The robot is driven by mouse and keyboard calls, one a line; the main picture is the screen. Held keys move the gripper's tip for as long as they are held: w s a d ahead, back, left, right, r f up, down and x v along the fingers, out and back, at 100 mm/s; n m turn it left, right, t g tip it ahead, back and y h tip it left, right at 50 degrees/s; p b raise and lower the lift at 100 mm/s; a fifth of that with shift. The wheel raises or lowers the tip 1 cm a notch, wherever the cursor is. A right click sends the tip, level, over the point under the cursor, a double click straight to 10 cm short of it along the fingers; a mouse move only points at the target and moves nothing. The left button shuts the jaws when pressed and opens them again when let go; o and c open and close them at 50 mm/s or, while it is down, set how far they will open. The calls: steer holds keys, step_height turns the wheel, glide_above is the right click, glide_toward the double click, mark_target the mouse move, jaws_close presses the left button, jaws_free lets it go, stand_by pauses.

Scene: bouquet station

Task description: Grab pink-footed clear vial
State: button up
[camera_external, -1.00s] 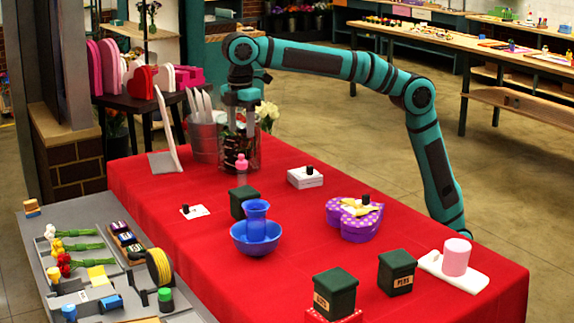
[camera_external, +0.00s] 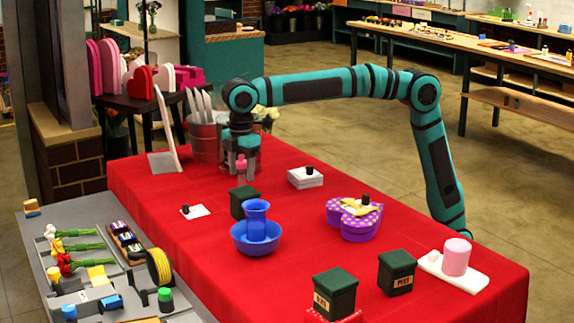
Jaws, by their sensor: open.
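A small pink piece (camera_external: 241,162) stands upright near the far left end of the red table. It seems to belong to the pink-footed vial; its clear part is hard to make out among the dark fingers. My gripper (camera_external: 241,167) points down at this spot, open, with its fingers low near the table. The fingers show around and behind the pink piece; I cannot tell whether they touch it. The gripper hides much of the clear glass vase behind.
A metal bucket (camera_external: 204,140) with white handles stands close to the left, near a white upright stand (camera_external: 168,130). A dark green box (camera_external: 243,201) and a blue vase (camera_external: 256,220) in a blue bowl (camera_external: 255,238) stand in front. A white box (camera_external: 305,179) is to the right.

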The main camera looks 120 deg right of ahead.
steer(key=shift+f, duration=0.6)
jaws_close()
